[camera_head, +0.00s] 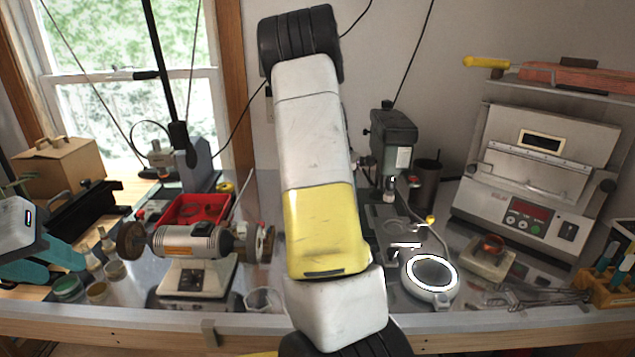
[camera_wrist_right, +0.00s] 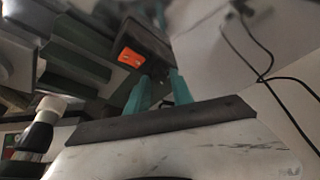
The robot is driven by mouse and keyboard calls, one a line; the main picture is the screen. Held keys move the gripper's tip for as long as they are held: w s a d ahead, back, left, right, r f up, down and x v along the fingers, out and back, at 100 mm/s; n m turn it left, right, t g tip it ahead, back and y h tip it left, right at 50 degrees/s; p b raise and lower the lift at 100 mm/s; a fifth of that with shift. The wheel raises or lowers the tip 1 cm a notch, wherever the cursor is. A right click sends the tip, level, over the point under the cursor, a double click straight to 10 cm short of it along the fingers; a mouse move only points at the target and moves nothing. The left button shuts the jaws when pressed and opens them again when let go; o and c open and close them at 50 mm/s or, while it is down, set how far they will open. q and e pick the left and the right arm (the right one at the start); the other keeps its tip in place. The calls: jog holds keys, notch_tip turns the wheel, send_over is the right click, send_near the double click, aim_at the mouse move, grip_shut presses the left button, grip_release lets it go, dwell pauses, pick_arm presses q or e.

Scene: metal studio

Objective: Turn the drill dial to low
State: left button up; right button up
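The drill (camera_head: 392,135) is a dark grey-green bench drill press standing at the back of the bench, right of my raised arm. I cannot make out its dial in the head view. In the right wrist view, a dark box with an orange part (camera_wrist_right: 130,57) lies just beyond my right gripper (camera_wrist_right: 160,85); I cannot tell if this is the dial. The right gripper's teal fingers are apart with nothing seen between them. The head view hides this gripper behind my white and yellow arm. My left gripper (camera_head: 42,256) is at the far left, teal fingers spread and empty, away from the drill.
A bench grinder (camera_head: 190,243) and a red tray (camera_head: 195,208) stand left of my arm. A round white-rimmed device (camera_head: 432,275) and a grey oven-like machine (camera_head: 540,165) are to the right. A dark cup (camera_head: 427,183) is close beside the drill. Cables hang along the wall.

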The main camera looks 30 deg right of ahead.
jog(key=v, duration=0.7)
jog(key=shift+r, duration=0.4)
jog(key=shift+a, duration=0.1)
